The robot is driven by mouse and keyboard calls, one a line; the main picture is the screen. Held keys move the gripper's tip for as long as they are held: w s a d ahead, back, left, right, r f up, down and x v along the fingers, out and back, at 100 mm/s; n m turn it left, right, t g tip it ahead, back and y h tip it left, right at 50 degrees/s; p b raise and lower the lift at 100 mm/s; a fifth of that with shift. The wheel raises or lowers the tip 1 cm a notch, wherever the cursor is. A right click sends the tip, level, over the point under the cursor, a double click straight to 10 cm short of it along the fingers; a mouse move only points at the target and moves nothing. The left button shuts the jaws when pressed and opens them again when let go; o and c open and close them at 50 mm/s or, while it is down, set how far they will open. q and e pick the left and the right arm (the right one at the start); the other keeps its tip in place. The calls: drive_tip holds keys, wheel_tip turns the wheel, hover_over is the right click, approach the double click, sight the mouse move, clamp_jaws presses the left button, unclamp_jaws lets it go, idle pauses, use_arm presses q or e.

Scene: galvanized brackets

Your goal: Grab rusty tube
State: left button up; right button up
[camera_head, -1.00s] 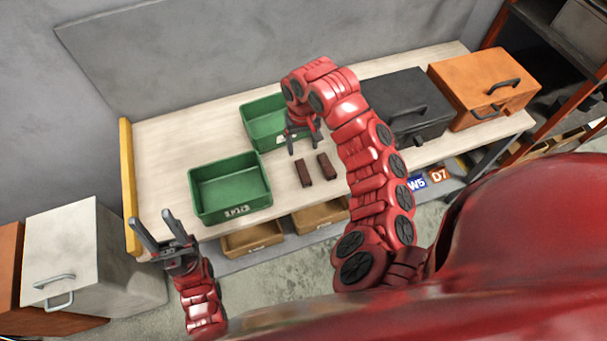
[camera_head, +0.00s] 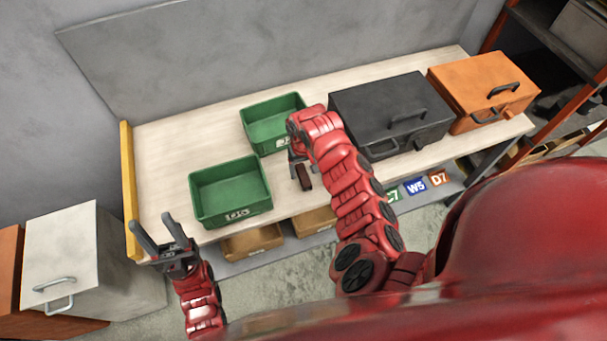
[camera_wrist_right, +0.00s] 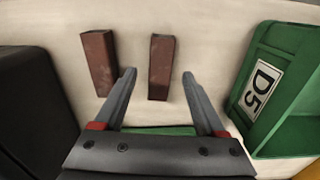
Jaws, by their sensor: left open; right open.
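Two rusty brown square tubes lie on the light wooden bench. One tube (camera_head: 303,177) shows in the head view just in front of my right gripper; the other is hidden there by my right arm. In the right wrist view, one tube (camera_wrist_right: 161,66) lies in line with the gap between the fingers of my right gripper (camera_wrist_right: 158,74), and the other tube (camera_wrist_right: 100,62) is left of the fingers. My right gripper (camera_head: 296,158) is open and empty. My left gripper (camera_head: 158,232) is open and empty by the bench's left front corner.
A green bin (camera_head: 205,214) stands left of the tubes, and another green bin (camera_head: 258,139) stands behind them. A black box (camera_head: 372,103) and an orange box (camera_head: 462,82) stand to the right. Cardboard bins (camera_head: 252,242) sit below the bench top.

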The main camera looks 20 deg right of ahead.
sight(303, 177)
drive_tip(key=shift+f, duration=1.3)
clamp_jaws()
